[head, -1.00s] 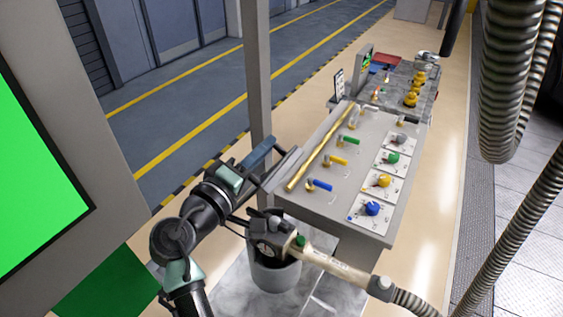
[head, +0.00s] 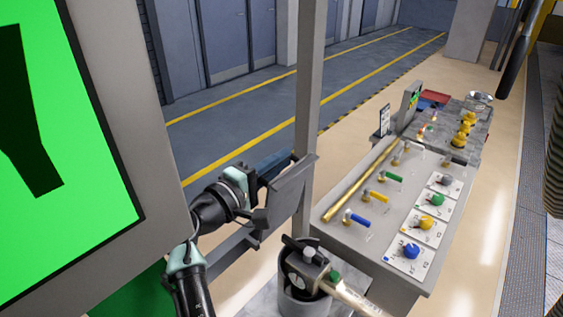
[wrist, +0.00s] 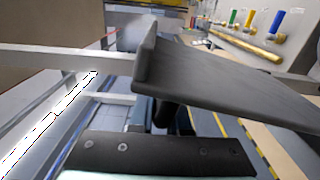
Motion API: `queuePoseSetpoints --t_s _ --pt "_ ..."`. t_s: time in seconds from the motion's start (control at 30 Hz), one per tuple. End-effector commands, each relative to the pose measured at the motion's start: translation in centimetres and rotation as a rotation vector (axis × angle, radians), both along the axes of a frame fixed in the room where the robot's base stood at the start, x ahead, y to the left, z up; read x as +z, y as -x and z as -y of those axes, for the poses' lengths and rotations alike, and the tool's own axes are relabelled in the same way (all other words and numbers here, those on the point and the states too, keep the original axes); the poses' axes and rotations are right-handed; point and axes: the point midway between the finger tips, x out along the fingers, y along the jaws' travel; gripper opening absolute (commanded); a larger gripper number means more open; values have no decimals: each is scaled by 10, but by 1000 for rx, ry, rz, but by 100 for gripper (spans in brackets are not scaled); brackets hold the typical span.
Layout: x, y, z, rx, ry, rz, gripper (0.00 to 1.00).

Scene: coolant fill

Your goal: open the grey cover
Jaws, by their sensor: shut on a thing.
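The grey cover (head: 286,203) is a flat plate with a bent lip, beside the grey post in the head view. It stands tilted there. In the wrist view the cover (wrist: 225,85) spans the middle and right as a dark grey plate with a raised lip at its left end. My gripper (head: 277,163) is at the cover's upper edge, its bluish fingers partly behind the plate. In the wrist view my gripper (wrist: 163,115) reaches under the plate and is shut on the cover. The exact contact is hidden by the plate.
A grey post (head: 308,110) stands close right of the cover. The valve bench (head: 350,235) with coloured handles and knobs is further right. A green screen (head: 60,150) fills the left.

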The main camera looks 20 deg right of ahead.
Motion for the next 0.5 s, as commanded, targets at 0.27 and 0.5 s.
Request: queuePoseSetpoints --t_s 0.27,0.5 --pt "0 0 0 2 0 1 27" --pt "0 0 0 1 -1 2 45"
